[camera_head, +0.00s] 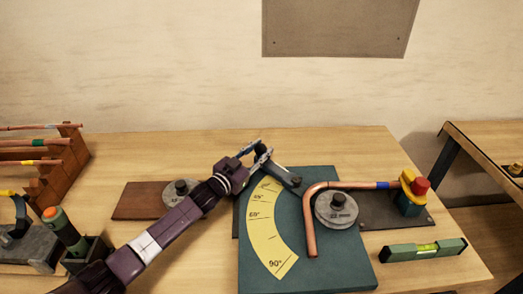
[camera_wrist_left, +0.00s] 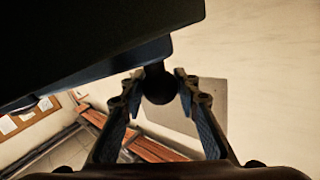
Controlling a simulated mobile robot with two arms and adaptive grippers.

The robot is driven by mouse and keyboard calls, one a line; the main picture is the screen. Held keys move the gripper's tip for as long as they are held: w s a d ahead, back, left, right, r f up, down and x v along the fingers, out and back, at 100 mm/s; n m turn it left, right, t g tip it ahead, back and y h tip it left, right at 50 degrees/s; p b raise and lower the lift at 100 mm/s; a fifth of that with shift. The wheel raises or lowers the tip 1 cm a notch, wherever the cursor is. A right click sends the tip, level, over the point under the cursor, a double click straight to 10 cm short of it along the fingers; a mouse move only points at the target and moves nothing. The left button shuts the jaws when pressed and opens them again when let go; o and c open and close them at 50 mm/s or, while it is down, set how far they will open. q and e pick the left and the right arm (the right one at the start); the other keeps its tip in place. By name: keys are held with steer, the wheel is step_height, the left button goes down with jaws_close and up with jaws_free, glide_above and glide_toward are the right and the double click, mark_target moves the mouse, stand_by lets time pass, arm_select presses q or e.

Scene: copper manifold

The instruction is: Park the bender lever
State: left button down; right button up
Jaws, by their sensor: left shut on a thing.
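The bender is a dark teal board (camera_head: 350,273) with a yellow angle scale (camera_head: 262,229) and a grey round former (camera_head: 337,209). A copper pipe (camera_head: 309,222), bent at about a right angle, lies against the former. The grey bender lever (camera_head: 283,174) lies near the low-angle end of the scale, at the board's back edge. My left gripper (camera_head: 261,153) is shut on the lever's far end. In the left wrist view a dark round knob (camera_wrist_left: 160,86) sits between the fingers (camera_wrist_left: 157,100). My right gripper is not in view.
A yellow and teal block with a red knob (camera_head: 422,186) stands at the pipe's right end. A green spirit level (camera_head: 423,250) lies at front right. A second former (camera_head: 181,191) sits on a brown plate. A pipe rack (camera_head: 62,170) stands at left. The table behind is clear.

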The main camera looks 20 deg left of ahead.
arm_select(q)
steer(key=c, duration=1.8)
jaws_free()
steer(key=shift+d+r, duration=0.15)
steer(key=shift+r, duration=0.05)
steer(key=o, duration=0.3)
steer(key=shift+w+d+f, duration=0.1)
steer(key=shift+w+f, duration=0.05)
steer(key=shift+w, duration=0.05)
steer(key=shift+o, duration=0.2)
steer(key=shift+s, duration=0.1)
step_height(320, 180, up, 10)
